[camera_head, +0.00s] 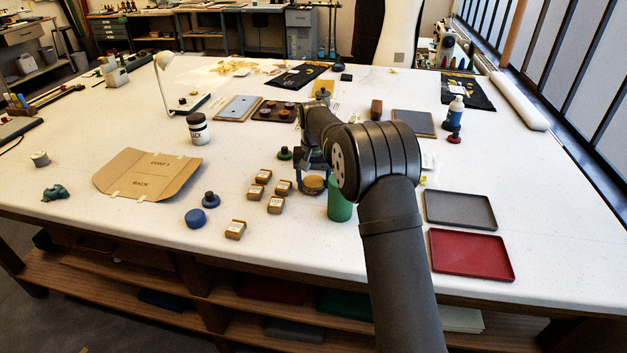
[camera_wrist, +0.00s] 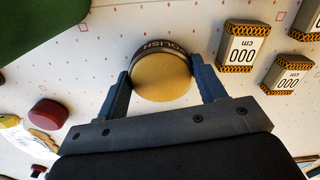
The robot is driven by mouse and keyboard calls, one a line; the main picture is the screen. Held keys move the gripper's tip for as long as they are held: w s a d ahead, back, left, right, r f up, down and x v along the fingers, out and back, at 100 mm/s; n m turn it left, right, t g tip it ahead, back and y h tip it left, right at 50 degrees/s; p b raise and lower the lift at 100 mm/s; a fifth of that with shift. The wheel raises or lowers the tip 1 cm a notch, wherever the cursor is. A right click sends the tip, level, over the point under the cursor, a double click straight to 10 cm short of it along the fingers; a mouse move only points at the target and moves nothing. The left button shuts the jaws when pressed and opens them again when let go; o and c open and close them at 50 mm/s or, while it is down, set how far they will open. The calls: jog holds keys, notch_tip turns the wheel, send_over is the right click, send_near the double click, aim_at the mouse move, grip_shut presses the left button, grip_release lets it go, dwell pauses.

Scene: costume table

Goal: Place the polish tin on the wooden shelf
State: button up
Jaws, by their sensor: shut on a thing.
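The polish tin (camera_head: 314,184) is a round tin with a gold face and a dark side band that carries lettering. My gripper (camera_head: 312,179) is shut on it, just left of a green cylinder. In the wrist view my gripper (camera_wrist: 160,74) has one blue-grey finger on each side of the tin (camera_wrist: 163,80). I cannot tell whether the tin touches the tabletop. Wooden shelf boards (camera_head: 95,281) run below the table's front edge. Their right part is partly hidden by my arm.
The green cylinder (camera_head: 340,205) stands close to the gripper. Several small labelled boxes (camera_head: 276,205) lie to its left. A blue disc (camera_head: 195,217), a cardboard pattern (camera_head: 150,173), a grey tray (camera_head: 459,209) and a red tray (camera_head: 470,254) are also on the table. Folded cloths lie on the shelf.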

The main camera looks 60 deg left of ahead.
aim_at(314, 181)
jog(key=shift+f, duration=0.15)
jog(key=o, duration=1.1)
jog(key=shift+o, duration=0.2)
jog(key=shift+o, duration=0.4)
notch_tip(314, 181, up, 12)
jog(key=shift+r, duration=0.2)
